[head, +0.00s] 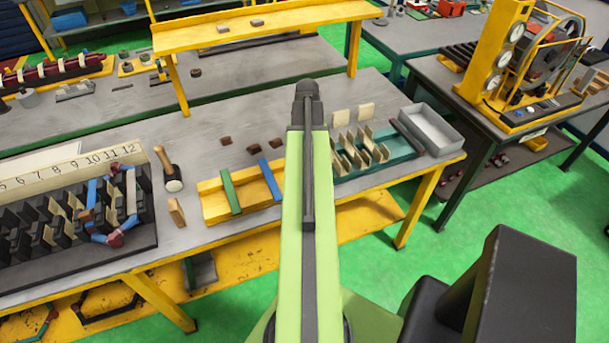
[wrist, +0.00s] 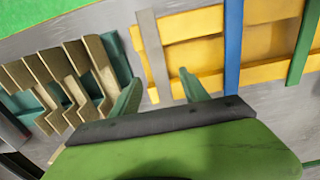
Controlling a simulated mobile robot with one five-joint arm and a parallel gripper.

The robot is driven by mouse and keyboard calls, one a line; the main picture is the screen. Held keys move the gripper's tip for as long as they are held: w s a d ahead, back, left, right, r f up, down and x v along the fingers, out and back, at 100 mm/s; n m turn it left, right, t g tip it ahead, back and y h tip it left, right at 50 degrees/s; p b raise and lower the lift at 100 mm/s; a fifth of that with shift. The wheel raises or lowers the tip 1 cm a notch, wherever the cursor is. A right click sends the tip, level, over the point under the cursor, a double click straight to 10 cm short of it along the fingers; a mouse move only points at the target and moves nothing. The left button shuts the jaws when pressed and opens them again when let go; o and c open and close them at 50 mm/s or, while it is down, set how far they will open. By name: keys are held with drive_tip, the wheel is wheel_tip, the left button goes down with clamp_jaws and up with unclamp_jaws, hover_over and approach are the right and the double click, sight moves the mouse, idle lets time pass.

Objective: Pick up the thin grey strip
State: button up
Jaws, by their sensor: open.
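The thin grey strip (wrist: 153,50) lies across the left end of a yellow tray (wrist: 195,52) in the wrist view. My gripper (wrist: 161,76) is open, with its two green fingers on either side of the strip in the picture. Nothing is held. I cannot tell how far the fingertips are above the strip. In the head view my light green arm covers the place where the strip lies, and the gripper is hidden there too.
A blue strip (wrist: 233,45) and a green strip (wrist: 303,45) lie across the same tray. Several tan slotted pieces (wrist: 75,75) stand close to the left finger. In the head view, a grey bin (head: 432,128) and a wooden mallet (head: 168,168) are on the bench.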

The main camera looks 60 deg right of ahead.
wheel_tip(320, 180, down, 5)
drive_tip(key=b, duration=0.4)
drive_tip(key=shift+d+f+b, duration=0.15)
drive_tip(key=shift+b, duration=0.2)
drive_tip(key=shift+r, duration=0.2)
drive_tip(key=shift+c, duration=0.4)
clamp_jaws()
